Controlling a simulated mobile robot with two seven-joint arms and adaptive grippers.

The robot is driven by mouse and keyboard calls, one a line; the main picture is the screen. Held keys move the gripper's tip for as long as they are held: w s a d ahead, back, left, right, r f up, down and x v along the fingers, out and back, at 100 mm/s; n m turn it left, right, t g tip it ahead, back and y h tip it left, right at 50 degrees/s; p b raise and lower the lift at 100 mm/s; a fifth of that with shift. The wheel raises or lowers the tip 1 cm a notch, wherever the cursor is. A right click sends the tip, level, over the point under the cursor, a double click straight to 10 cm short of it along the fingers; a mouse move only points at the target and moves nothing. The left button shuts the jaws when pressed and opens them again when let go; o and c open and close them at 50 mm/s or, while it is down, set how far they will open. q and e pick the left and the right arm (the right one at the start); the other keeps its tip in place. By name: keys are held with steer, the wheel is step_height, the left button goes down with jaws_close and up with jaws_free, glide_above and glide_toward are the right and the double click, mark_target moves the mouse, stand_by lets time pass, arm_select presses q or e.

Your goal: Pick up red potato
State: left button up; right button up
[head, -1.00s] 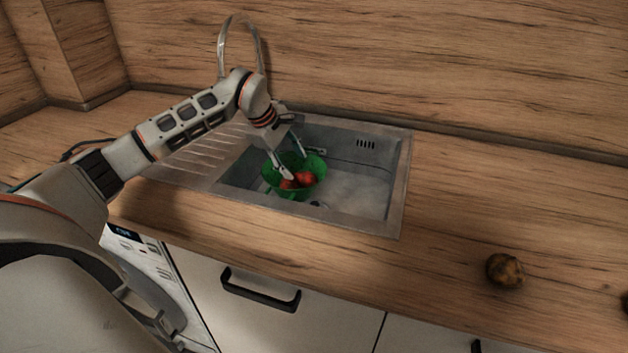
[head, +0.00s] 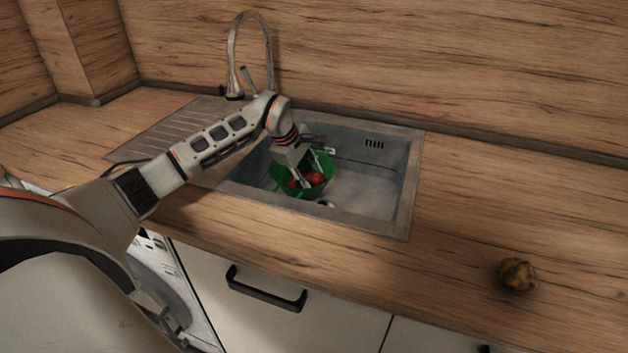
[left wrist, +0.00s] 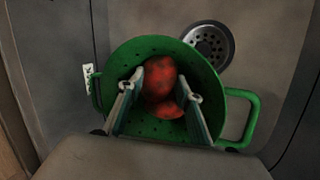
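A green colander (head: 285,190) with handles stands in the sink basin. Two red potatoes lie in it, one (left wrist: 160,76) on the far side and one (left wrist: 168,109) nearer in the left wrist view; red also shows in the head view (head: 315,178). My left gripper (head: 313,177) points down into the colander. In the left wrist view its fingers (left wrist: 161,80) are apart, one on each side of the potatoes, with small gaps. Finger contact with the potatoes cannot be made out. My right gripper is not in view.
The sink (head: 412,190) has a drain (left wrist: 208,44) beside the colander and a tall curved faucet (head: 271,55) behind. A brown potato-like object (head: 517,275) lies on the counter at the right. The counter between is clear.

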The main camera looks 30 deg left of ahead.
arm_select(q)
steer(key=shift+r, duration=0.1)
steer(key=shift+c, duration=0.5)
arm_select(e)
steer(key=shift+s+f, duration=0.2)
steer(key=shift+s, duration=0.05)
arm_select(q)
step_height(320, 180, up, 20)
steer(key=p, duration=0.3)
steer(key=m+p, duration=0.2)
steer(key=m, duration=0.2)
glide_above(308, 178)
steer(key=shift+h, duration=0.3)
step_height(308, 178, down, 13)
steer(key=shift+r, duration=0.15)
steer(key=shift+f, duration=0.8)
step_height(308, 178, down, 3)
steer(key=shift+f, duration=0.45)
steer(key=shift+r, duration=0.1)
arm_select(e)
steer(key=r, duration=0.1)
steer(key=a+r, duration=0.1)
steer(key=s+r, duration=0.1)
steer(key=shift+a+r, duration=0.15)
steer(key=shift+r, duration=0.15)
